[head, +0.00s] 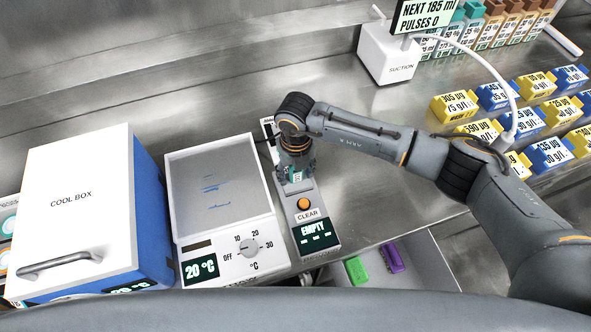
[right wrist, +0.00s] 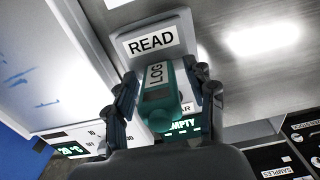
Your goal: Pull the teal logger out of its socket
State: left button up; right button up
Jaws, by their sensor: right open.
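The teal logger (right wrist: 160,98), labelled LOG, stands at the reader, its far end by the READ plate (right wrist: 150,41) in the right wrist view. My right gripper (right wrist: 167,80) is open, with one finger on each side of the logger; I cannot tell if either finger touches it. In the head view the right gripper (head: 296,170) points down over the reader (head: 317,221) and mostly hides the logger. The reader has an orange CLEAR button (head: 303,204) and a display reading EMPTY (head: 314,232). The socket itself is hidden. My left gripper is not in view.
A hotplate-like unit (head: 221,252) with a tray stands just left of the reader. A cool box (head: 82,215) is farther left. An open drawer (head: 428,262) holds green and purple blocks. The suction unit (head: 388,58) is at the back. Bare counter lies right of the reader.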

dwell(0.3)
grip_shut()
jog(key=shift+r, duration=0.1)
jog(key=shift+w+r, duration=0.1)
jog(key=shift+r, duration=0.25)
jog(key=shift+r+p, duration=1.8)
jog(key=shift+r, duration=0.75)
